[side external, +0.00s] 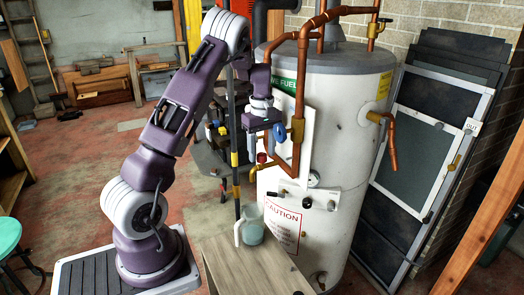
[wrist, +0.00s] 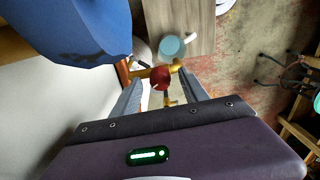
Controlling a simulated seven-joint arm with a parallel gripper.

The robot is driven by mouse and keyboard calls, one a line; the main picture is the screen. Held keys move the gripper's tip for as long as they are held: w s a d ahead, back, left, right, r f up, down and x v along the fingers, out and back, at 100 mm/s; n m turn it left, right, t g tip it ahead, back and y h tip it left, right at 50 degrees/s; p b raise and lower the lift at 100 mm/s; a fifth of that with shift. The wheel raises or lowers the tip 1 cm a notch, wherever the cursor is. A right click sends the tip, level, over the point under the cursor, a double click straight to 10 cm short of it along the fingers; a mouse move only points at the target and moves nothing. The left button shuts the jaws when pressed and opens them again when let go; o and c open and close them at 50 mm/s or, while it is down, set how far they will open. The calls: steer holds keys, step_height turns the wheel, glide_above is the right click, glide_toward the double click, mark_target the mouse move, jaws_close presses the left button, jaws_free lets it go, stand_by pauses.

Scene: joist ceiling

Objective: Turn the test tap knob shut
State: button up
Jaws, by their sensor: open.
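A red round knob (side external: 261,158) on a brass tap stands in front of the white tank, above the jug. In the wrist view the red knob (wrist: 160,78) shows between the two grey fingers, with brass fittings beside it. My gripper (side external: 258,147) points down from above, close over the red knob. In the wrist view my gripper (wrist: 160,72) is open, with a finger on each side of the knob's outline. I cannot tell whether either finger touches it. A blue knob (side external: 279,132) sits on the copper pipe right beside my gripper.
A large blue shape (wrist: 70,25) fills the wrist view's upper left, very near the camera. Copper pipes (side external: 302,80) run along the tank (side external: 345,130). A jug with bluish liquid (side external: 252,232) stands on the wooden bench (side external: 235,270). Open floor lies to the left.

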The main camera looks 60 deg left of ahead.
jaws_close()
steer(key=shift+m, duration=0.4)
steer(key=shift+r+m, duration=0.1)
steer(key=shift+m, duration=2.3)
jaws_free()
